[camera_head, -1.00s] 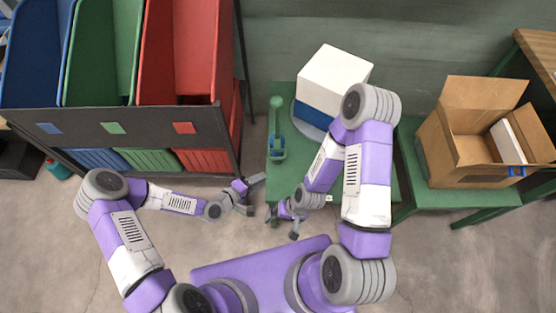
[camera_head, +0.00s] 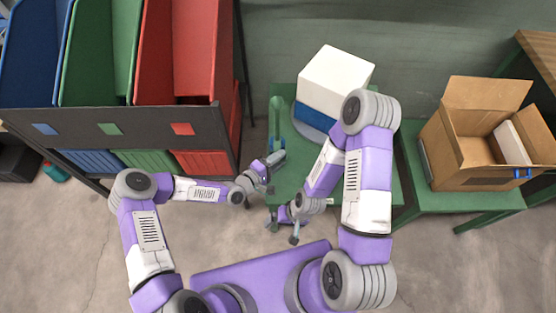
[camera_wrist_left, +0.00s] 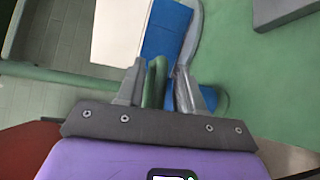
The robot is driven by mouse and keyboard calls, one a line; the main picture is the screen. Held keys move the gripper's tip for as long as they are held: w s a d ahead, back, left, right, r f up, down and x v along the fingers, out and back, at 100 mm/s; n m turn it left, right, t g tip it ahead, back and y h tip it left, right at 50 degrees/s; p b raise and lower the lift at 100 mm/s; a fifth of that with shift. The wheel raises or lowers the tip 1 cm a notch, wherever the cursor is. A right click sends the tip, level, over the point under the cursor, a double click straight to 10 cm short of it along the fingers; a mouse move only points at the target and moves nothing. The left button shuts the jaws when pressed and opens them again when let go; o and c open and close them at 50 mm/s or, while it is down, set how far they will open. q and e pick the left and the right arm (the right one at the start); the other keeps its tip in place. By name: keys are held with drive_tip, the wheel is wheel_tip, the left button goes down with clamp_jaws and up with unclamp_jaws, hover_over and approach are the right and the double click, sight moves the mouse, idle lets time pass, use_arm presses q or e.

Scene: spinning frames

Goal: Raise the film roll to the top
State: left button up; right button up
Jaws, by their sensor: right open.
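I cannot make out the film roll as a separate part; the post's lower end is partly hidden by my left gripper. My left gripper (camera_head: 271,166) is at the post's foot. In the left wrist view its fingers (camera_wrist_left: 158,88) stand apart with a green upright piece between them; I cannot tell whether they touch it. My right gripper (camera_head: 283,231) is open and empty at the table's front edge.
A black rack (camera_head: 140,131) with blue, green and red chutes stands left of the table. An open cardboard box (camera_head: 452,153) sits on a green table at the right.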

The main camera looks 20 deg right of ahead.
use_arm(q)
clamp_jaws()
wheel_tip(320, 180, up, 13)
drive_tip(key=p, duration=0.5)
drive_tip(key=shift+r+p, duration=0.2)
drive_tip(key=shift+p, duration=0.2)
unclamp_jaws()
